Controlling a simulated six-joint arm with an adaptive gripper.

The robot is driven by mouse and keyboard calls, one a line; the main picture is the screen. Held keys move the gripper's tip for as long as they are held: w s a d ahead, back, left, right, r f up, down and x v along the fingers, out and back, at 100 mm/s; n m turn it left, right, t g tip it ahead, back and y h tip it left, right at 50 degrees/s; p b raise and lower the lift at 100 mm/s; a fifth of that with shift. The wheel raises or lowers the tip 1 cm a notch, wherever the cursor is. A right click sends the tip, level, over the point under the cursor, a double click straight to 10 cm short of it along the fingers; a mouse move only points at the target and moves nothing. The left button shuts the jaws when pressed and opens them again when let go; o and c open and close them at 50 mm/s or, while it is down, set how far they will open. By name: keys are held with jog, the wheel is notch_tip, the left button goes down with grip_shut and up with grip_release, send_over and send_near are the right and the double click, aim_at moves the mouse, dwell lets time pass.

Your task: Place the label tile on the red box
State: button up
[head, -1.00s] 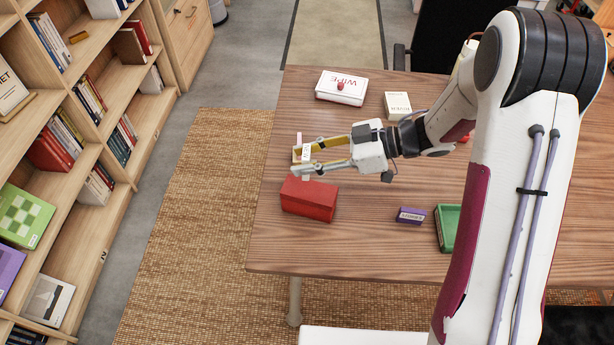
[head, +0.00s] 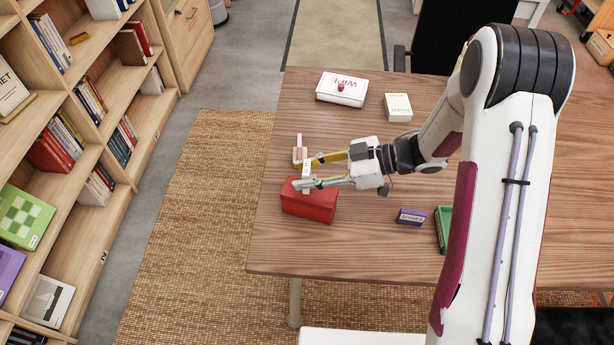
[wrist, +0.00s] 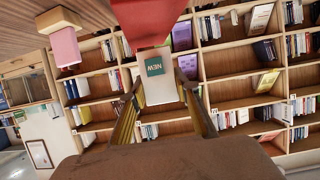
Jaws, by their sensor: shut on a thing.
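The label tile (head: 306,169) is a small pale plate between the fingers of my gripper (head: 302,174). In the wrist view the tile (wrist: 159,92) is cream, with a green patch reading NEW at its far end. My gripper is shut on it. The red box (head: 309,206) is closed and sits near the table's left edge. The near finger and the tile's lower end overlap the box's back-left top in the head view; I cannot tell whether they touch it. In the wrist view the red box (wrist: 143,20) fills the top middle, just beyond the tile.
A pink piece on a wooden base (head: 298,154) stands just behind the fingers. A white WIPE box (head: 342,88), a cream box (head: 398,107), a purple block (head: 411,217) and a green tray (head: 444,229) are on the wooden table (head: 365,255). The front middle is clear.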

jog(key=shift+f, duration=0.9)
jog(key=shift+f, duration=0.1)
jog(key=o, duration=1.1)
jog(key=v, duration=1.2)
